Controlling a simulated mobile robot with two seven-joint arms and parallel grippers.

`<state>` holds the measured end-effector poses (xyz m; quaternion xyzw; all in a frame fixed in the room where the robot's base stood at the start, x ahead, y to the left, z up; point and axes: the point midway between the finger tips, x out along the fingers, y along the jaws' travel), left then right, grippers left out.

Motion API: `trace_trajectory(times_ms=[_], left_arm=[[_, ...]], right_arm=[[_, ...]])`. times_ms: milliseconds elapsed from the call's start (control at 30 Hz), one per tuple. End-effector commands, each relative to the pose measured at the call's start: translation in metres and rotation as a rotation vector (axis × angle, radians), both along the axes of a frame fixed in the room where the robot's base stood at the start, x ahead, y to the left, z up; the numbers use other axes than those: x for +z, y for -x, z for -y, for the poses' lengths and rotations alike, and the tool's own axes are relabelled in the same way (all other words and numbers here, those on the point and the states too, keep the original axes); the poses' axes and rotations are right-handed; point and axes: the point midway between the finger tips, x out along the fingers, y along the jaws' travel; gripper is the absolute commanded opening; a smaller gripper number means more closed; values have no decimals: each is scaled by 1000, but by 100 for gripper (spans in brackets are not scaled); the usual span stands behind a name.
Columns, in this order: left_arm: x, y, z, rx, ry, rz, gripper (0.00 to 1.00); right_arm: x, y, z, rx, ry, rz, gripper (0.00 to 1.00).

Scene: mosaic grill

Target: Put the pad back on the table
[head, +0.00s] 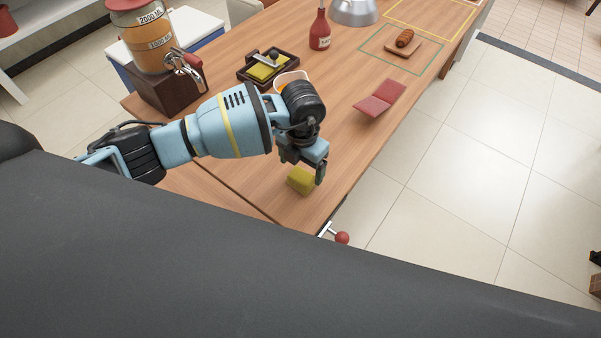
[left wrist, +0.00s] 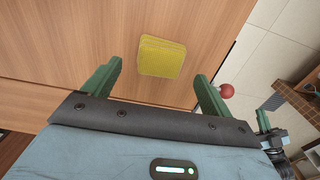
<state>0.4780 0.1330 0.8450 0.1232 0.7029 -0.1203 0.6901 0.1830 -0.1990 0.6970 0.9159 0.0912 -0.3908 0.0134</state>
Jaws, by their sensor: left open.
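A yellow pad (head: 301,180) lies on the wooden table (head: 260,190) near its close right corner. It also shows in the left wrist view (left wrist: 161,57), lying flat just beyond the fingers. My left gripper (head: 304,166) is open and empty, just above and behind the pad in the head view. In the left wrist view its two green fingers (left wrist: 156,80) are spread apart, with the pad ahead of the gap between them. I cannot tell whether a finger touches it.
A dark tray (head: 243,78) holding a yellow-green piece and a tool stands behind the arm. A red knob (head: 342,238) sticks out beyond the table edge.

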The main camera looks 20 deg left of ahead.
Motion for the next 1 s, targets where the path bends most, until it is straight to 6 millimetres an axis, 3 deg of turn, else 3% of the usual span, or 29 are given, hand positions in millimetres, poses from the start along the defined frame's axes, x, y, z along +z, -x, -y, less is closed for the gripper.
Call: trace_trajectory(times_ms=[33, 200, 400, 1000], left_arm=[[14, -2, 0, -2, 2, 8, 85], [46, -2, 1, -1, 2, 5, 85], [69, -1, 1, -1, 1, 2, 85], [76, -1, 0, 0, 0, -1, 85]], right_arm=[[3, -2, 1, 1, 2, 6, 0], [5, -4, 3, 8, 9, 13, 0], [6, -5, 5, 13, 15, 16, 0], [5, -3, 3, 5, 7, 12, 0]])
